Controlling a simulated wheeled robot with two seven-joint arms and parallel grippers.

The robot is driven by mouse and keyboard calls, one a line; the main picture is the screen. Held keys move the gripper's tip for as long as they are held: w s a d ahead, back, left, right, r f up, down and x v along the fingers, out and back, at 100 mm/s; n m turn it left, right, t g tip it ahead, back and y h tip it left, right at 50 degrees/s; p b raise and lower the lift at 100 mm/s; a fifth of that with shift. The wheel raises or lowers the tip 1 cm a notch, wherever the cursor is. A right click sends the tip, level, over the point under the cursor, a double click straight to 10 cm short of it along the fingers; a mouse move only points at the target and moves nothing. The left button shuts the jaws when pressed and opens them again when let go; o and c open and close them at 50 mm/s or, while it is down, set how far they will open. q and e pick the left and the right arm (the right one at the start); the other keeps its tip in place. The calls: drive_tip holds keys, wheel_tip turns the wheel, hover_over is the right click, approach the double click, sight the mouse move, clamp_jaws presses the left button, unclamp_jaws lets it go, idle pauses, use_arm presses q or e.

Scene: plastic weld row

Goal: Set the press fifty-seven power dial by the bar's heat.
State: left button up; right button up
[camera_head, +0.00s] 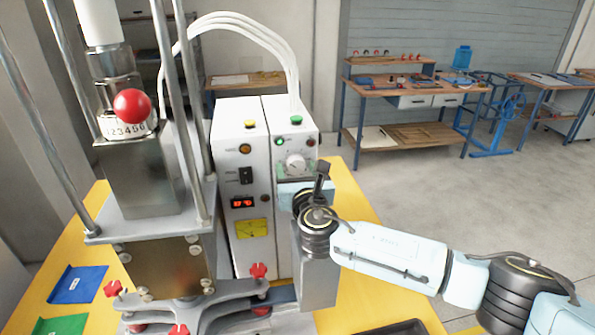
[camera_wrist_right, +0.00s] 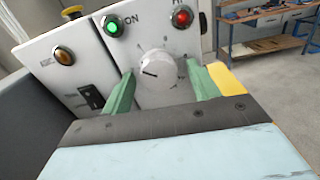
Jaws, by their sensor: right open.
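The power dial (camera_head: 295,164) is a white round knob on the front of the white control box (camera_head: 281,110). In the right wrist view the dial (camera_wrist_right: 156,70) shows a dark pointer line toward the left, with scale marks around it. My right gripper (camera_wrist_right: 160,88) is open, its green fingers on either side of the dial; I cannot tell whether they touch it. The press (camera_head: 140,180) stands at left with a red ball knob (camera_head: 132,105). My left gripper is not in view.
A lit green lamp (camera_wrist_right: 112,27) and a red lamp (camera_wrist_right: 182,16) sit above the dial. A blue card (camera_head: 78,284) and a green card (camera_head: 62,326) lie on the yellow table (camera_head: 350,205). A dark tray (camera_head: 395,328) is at the front edge. Workbenches stand far behind.

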drive_tip(key=c, duration=1)
drive_tip(key=shift+o, duration=0.2)
drive_tip(key=m+b, duration=0.1)
drive_tip(key=m, duration=0.1)
drive_tip(key=shift+f+m, duration=0.15)
drive_tip(key=shift+m, duration=0.25)
drive_tip(key=m+b, duration=0.1)
drive_tip(key=m, duration=0.4)
drive_tip(key=shift+a+b, duration=0.1)
drive_tip(key=shift+b, duration=0.2)
drive_tip(key=m, duration=0.4)
drive_tip(key=shift+b, duration=0.4)
drive_tip(key=m, duration=0.3)
drive_tip(key=shift+s+r+m+b, duration=0.1)
drive_tip(key=shift+r+m+b, duration=0.1)
drive_tip(key=shift+m+b, duration=0.15)
drive_tip(key=m, duration=0.5)
drive_tip(key=shift+r+m+b, duration=0.1)
drive_tip(key=shift+m+b, duration=0.25)
